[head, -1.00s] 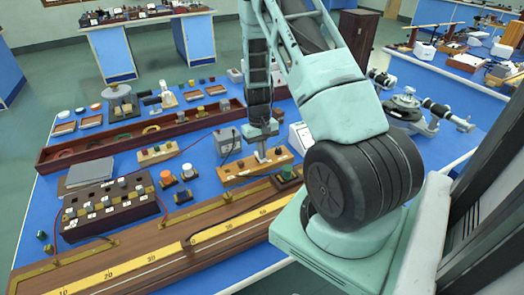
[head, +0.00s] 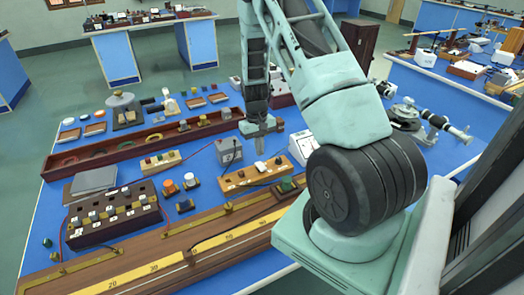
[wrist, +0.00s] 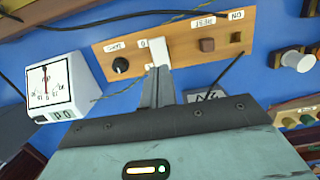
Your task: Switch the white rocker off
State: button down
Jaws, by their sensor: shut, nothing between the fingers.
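The white rocker (head: 260,167) is on a wooden switch board (head: 233,184), just below my fingertips in the head view. In the wrist view the rocker (wrist: 181,43) lies across the board (wrist: 100,52), beyond my fingertips. My gripper (head: 261,152) is shut and empty, pointing down. Labels stand beside the rocker, with an "ON" label near the board's right end.
The board also carries a black knob (wrist: 120,65) and a brown button (wrist: 207,45). A white dial meter (wrist: 52,85) stands beside it. A grey box (head: 229,151) stands close behind. A long wooden scale (head: 150,270) runs along the table's front.

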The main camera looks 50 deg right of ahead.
aim_at(263, 168)
notch_tip(263, 168, up, 10)
jog(key=w+b, duration=0.1)
jog(key=b, duration=0.1)
jog(key=shift+d+f, duration=0.25)
jog(key=shift+d, duration=0.05)
jog(key=shift+w, duration=0.1)
jog(key=b, duration=0.2)
jog(key=s+b, duration=0.1)
jog(key=b, duration=0.2)
jog(key=shift+s+a, duration=0.2)
jog(key=shift+a, duration=0.1)
jog(key=f, duration=0.4)
jog(key=s+f+p, duration=0.1)
jog(key=f, duration=0.8)
jog(key=shift+s+a+f, duration=0.4)
